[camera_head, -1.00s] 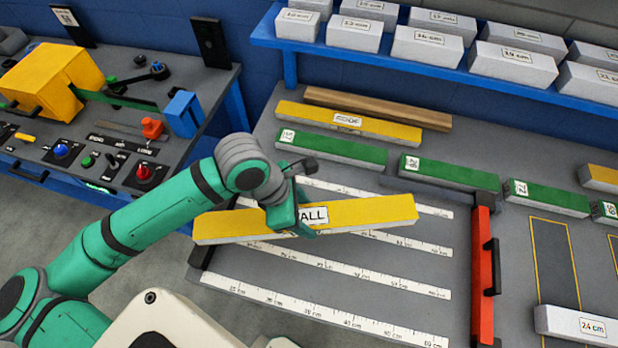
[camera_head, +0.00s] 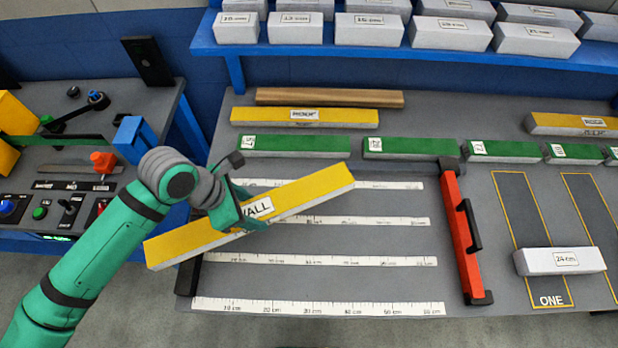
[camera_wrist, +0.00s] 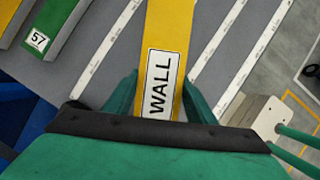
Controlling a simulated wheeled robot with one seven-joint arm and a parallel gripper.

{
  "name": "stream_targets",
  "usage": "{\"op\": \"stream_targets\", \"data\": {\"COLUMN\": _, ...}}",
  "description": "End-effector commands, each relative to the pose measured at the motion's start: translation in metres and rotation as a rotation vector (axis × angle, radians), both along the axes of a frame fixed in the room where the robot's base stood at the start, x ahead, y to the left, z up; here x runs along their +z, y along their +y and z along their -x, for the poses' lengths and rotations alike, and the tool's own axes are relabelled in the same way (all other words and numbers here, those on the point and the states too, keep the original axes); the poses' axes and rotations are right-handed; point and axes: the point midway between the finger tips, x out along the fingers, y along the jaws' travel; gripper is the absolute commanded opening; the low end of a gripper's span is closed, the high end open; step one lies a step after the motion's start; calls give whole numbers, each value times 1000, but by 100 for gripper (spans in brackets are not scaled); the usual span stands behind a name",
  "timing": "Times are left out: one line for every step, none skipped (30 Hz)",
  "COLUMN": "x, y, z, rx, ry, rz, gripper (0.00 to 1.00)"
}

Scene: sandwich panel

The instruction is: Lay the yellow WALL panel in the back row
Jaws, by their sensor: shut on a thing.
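The yellow WALL panel (camera_head: 305,196) is a long bar with a yellow top, pale sides and a white label. My gripper (camera_head: 240,210) is shut on it near its middle and holds it above the ruled part of the table. In the head view the panel is turned, its right end farther back and its left end near the table's left edge. In the wrist view the panel (camera_wrist: 168,40) runs away between my fingers (camera_wrist: 152,95). Behind it a row of green-topped panels (camera_head: 295,146) lies across the table. Behind those lie a yellow panel (camera_head: 350,116) and a brown wooden strip (camera_head: 330,98).
White ruler strips (camera_head: 320,306) mark the grey table. A red bar with a black handle (camera_head: 462,235) stands right of them. A grey 24 cm block (camera_head: 560,261) lies at right near outlined lanes. A blue shelf (camera_head: 400,55) with several grey blocks is at the back.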

Motion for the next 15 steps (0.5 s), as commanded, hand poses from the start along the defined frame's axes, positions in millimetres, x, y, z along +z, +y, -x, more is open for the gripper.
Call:
{"op": "stream_targets", "data": {"x": -3, "y": -13, "z": -13, "rx": -51, "ry": 2, "rz": -1, "gripper": 21}}
{"op": "stream_targets", "data": {"x": -4, "y": -20, "z": -20, "rx": -79, "ry": 2, "rz": 0, "gripper": 21}}
{"op": "stream_targets", "data": {"x": -7, "y": -30, "z": -29, "rx": -113, "ry": 3, "rz": 0, "gripper": 21}}
{"op": "stream_targets", "data": {"x": -8, "y": -37, "z": -35, "rx": -141, "ry": 3, "rz": 1, "gripper": 21}}
{"op": "stream_targets", "data": {"x": -10, "y": -45, "z": -42, "rx": -166, "ry": 3, "rz": 1, "gripper": 21}}
{"op": "stream_targets", "data": {"x": -12, "y": -55, "z": -50, "rx": -203, "ry": 3, "rz": 1, "gripper": 21}}
{"op": "stream_targets", "data": {"x": -14, "y": -62, "z": -56, "rx": -228, "ry": 4, "rz": 1, "gripper": 21}}
{"op": "stream_targets", "data": {"x": -15, "y": -70, "z": -61, "rx": -253, "ry": 4, "rz": 0, "gripper": 21}}
{"op": "stream_targets", "data": {"x": -17, "y": -80, "z": -68, "rx": -285, "ry": 2, "rz": 0, "gripper": 21}}
{"op": "stream_targets", "data": {"x": -18, "y": -87, "z": -73, "rx": -306, "ry": 1, "rz": -1, "gripper": 21}}
{"op": "stream_targets", "data": {"x": -19, "y": -94, "z": -78, "rx": -328, "ry": 0, "rz": -1, "gripper": 21}}
{"op": "stream_targets", "data": {"x": -21, "y": -102, "z": -83, "rx": -353, "ry": -1, "rz": -2, "gripper": 21}}
{"op": "stream_targets", "data": {"x": -22, "y": -108, "z": -86, "rx": -371, "ry": -1, "rz": -1, "gripper": 21}}
{"op": "stream_targets", "data": {"x": -23, "y": -114, "z": -90, "rx": -387, "ry": -2, "rz": -3, "gripper": 21}}
{"op": "stream_targets", "data": {"x": -24, "y": -120, "z": -93, "rx": -406, "ry": -3, "rz": -2, "gripper": 21}}
